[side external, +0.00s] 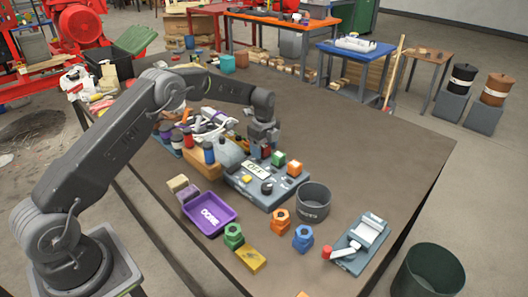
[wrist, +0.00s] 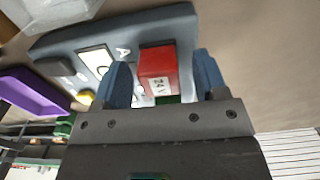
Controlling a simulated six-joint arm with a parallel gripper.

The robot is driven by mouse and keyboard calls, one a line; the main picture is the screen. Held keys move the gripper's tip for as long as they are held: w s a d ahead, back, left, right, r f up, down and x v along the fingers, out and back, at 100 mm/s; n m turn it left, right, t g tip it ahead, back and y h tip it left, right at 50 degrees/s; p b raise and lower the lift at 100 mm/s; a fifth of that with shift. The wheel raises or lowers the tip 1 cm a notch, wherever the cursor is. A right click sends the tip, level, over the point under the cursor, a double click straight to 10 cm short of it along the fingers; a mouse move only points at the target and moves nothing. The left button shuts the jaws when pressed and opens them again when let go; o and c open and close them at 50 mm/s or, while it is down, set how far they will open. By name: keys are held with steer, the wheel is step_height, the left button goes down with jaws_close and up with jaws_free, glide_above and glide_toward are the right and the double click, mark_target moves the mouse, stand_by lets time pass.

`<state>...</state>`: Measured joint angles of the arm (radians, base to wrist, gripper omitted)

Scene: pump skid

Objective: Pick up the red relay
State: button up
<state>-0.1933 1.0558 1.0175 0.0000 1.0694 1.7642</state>
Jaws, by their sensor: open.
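The red relay (wrist: 157,72) is a small red block with a white "24 V" label. It sits on the grey panel (wrist: 60,42), which also shows in the side external view (side external: 283,201). My gripper (wrist: 163,66) is open, with one blue finger on each side of the relay. There seems to be a gap at both fingers, wider on the right; I cannot tell if either touches. In the side external view, my gripper (side external: 263,150) is low at the panel's far edge and only a red sliver of the relay (side external: 267,151) shows.
A purple tray (side external: 222,221) and a grey round bin (side external: 313,204) are nearby. Clutter lies behind my arm.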

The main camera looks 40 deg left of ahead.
steer(key=shift+f, duration=0.4)
steer(key=shift+c, duration=0.2)
steer(key=shift+r, duration=0.1)
steer(key=c, duration=0.8)
steer(key=shift+c, duration=0.2)
steer(key=shift+r, duration=0.65)
steer(key=r, duration=0.2)
steer(key=a+r, duration=0.1)
steer(key=shift+s+r, duration=0.3)
steer(key=shift+s, duration=0.05)
steer(key=s+a+r, duration=0.6)
steer(key=a, duration=0.2)
steer(key=shift+s+a, duration=0.15)
steer(key=shift+s, duration=0.05)
